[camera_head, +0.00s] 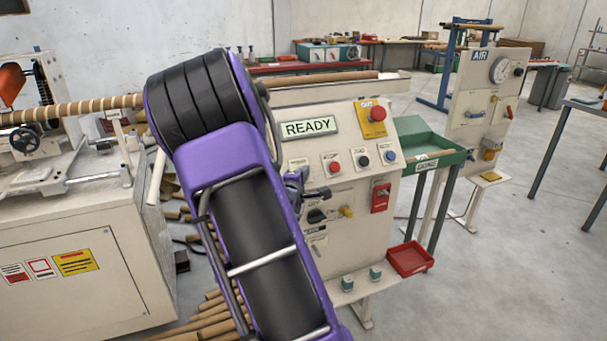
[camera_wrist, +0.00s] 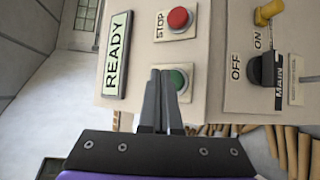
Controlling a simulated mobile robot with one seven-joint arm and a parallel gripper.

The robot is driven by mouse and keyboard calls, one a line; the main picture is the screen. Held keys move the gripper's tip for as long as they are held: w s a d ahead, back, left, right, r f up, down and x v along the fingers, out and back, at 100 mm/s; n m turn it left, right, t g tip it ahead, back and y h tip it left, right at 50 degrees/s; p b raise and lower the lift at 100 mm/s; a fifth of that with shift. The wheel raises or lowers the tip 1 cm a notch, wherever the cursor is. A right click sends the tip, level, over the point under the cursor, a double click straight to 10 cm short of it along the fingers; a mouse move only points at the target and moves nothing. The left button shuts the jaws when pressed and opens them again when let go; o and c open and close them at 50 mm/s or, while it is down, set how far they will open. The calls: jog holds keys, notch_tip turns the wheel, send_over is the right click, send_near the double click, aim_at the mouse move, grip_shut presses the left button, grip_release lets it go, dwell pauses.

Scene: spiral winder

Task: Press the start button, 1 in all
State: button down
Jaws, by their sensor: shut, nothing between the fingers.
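The green start button (camera_wrist: 181,79) shows in the wrist view, on the beige control panel just below the red STOP button (camera_wrist: 178,18). My gripper (camera_wrist: 160,75) is shut and empty. Its fingertips lie in front of the left part of the green button and its plate, and I cannot tell whether they touch. In the head view my gripper (camera_head: 301,180) is at the panel, left of the red STOP button (camera_head: 334,167), and the green button is hidden behind it. The display (camera_head: 307,127) reads READY.
A black main switch (camera_head: 317,215) with a yellow knob (camera_head: 347,211) sits below the buttons. Black (camera_head: 363,160) and blue (camera_head: 390,156) buttons sit right of STOP. A red emergency button (camera_head: 377,113) is above. A green tray (camera_head: 440,154) stands right of the panel.

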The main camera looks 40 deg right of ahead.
jog(key=shift+f, duration=0.1)
jog(key=shift+w+f, duration=0.2)
jog(key=shift+w, duration=0.1)
jog(key=shift+w+d+f, duration=0.15)
jog(key=shift+w+f, duration=0.1)
jog(key=shift+w, duration=0.05)
dwell(0.8)
jog(key=shift+r, duration=0.1)
jog(key=shift+s+a+r+p, duration=0.2)
jog(key=shift+s+r+p, duration=0.2)
jog(key=shift+s, duration=0.2)
jog(key=shift+s+a+r+p, duration=0.2)
jog(key=shift+s+r+p, duration=0.55)
jog(key=shift+s+r, duration=0.15)
jog(key=shift+s+a+r+p, duration=0.2)
jog(key=shift+s+r+p, duration=0.55)
jog(key=shift+s, duration=0.25)
